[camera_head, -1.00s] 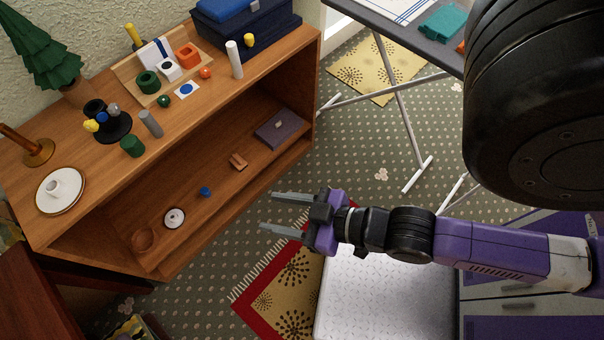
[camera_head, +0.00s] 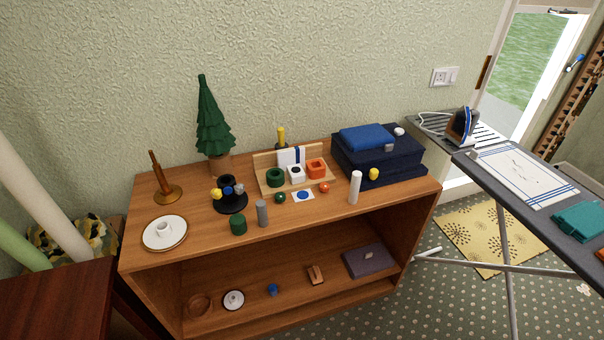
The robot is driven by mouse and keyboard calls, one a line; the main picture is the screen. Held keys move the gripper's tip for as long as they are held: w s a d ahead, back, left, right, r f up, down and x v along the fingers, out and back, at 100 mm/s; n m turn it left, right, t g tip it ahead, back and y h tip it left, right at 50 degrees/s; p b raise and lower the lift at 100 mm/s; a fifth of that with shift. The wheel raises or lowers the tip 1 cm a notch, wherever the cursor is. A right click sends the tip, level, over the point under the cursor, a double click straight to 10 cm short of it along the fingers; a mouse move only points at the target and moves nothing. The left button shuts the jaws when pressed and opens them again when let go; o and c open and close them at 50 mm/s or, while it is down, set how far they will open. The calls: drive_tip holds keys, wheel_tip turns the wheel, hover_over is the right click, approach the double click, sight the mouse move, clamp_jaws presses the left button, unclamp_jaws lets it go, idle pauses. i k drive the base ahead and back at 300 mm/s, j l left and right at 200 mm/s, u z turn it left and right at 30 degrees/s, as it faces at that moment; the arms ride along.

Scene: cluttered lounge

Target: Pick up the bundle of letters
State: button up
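A white upright packet with a blue band, which looks like the bundle of letters (camera_head: 286,157), stands at the back of a wooden tray (camera_head: 263,186) on top of the cabinet. Its lower part is hidden behind a green ring-shaped piece (camera_head: 275,178) and a white cube with a dark hole (camera_head: 296,174). An orange square piece (camera_head: 316,168) sits to the right in the same tray. My gripper is not in view now.
A dark blue case (camera_head: 378,160) stands right of the tray. In front stand a white cylinder (camera_head: 355,188), a grey cylinder (camera_head: 262,213) and small balls. A green tree (camera_head: 212,125) stands behind left. An ironing board (camera_head: 540,190) is at the right.

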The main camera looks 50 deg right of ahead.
sight(296, 155)
drive_tip(key=i+z, duration=0.35)
drive_tip(key=i+j+z, duration=0.2)
drive_tip(key=z, duration=0.15)
drive_tip(key=i+j+z, duration=0.2)
drive_tip(key=z, duration=0.15)
